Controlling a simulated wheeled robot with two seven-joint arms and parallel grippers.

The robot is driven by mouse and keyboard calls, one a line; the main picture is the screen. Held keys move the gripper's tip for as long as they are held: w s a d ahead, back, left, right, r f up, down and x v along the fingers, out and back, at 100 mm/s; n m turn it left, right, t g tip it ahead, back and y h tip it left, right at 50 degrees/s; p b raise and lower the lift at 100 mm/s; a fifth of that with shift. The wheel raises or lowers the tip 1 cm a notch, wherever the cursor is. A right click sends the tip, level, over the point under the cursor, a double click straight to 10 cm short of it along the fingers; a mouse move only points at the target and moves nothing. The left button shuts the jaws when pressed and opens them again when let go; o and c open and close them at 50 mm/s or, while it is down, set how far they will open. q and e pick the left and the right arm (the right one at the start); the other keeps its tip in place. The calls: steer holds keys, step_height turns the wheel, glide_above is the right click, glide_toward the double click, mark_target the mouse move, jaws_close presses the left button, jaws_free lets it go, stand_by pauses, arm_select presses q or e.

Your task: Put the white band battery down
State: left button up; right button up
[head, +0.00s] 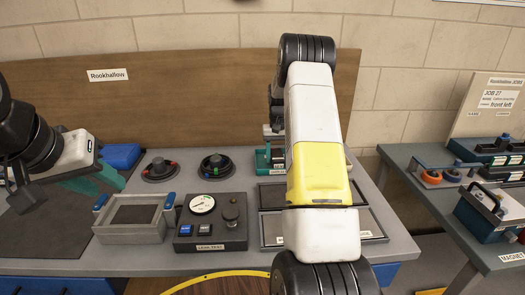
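No battery with a white band can be made out in the head view. My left gripper (14,184) is at the far left edge, low over a dark mat; its fingers are small and dark, and I cannot tell whether they hold anything. My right gripper (273,133) points down at the back of the bench, beside a green and white unit (263,160). My own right arm hides most of this gripper and part of the unit, so its fingers and any held thing are not clear.
The bench (160,255) carries a grey open box (128,232), a gauge unit (210,238), two round dark fixtures (159,170) and flat dark trays (268,240). A side table (440,215) stands right.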

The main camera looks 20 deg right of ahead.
mark_target(277, 154)
steer(key=shift+o, duration=0.5)
step_height(277, 154, up, 12)
steer(key=r, duration=0.1)
steer(key=s+a+r+t, duration=0.2)
steer(key=s+a+r, duration=0.45)
steer(key=r, duration=0.25)
steer(key=s+a+r+n+t+y, duration=0.1)
steer(key=s+a+r, duration=0.1)
steer(key=s, duration=0.3)
steer(key=s+a+r+n, duration=0.1)
steer(key=s+a+r, duration=0.2)
steer(key=s, duration=0.2)
steer(key=s+a+f+t, duration=0.1)
steer(key=s+a, duration=0.2)
steer(key=s, duration=0.6)
steer(key=s+a+f+n+t+y, duration=0.1)
steer(key=s+a, duration=0.3)
steer(key=s, duration=0.5)
steer(key=shift+f+n+t, duration=0.3)
steer(key=shift+f+t, duration=0.05)
steer(key=shift+t, duration=0.25)
steer(key=shift+s, duration=0.1)
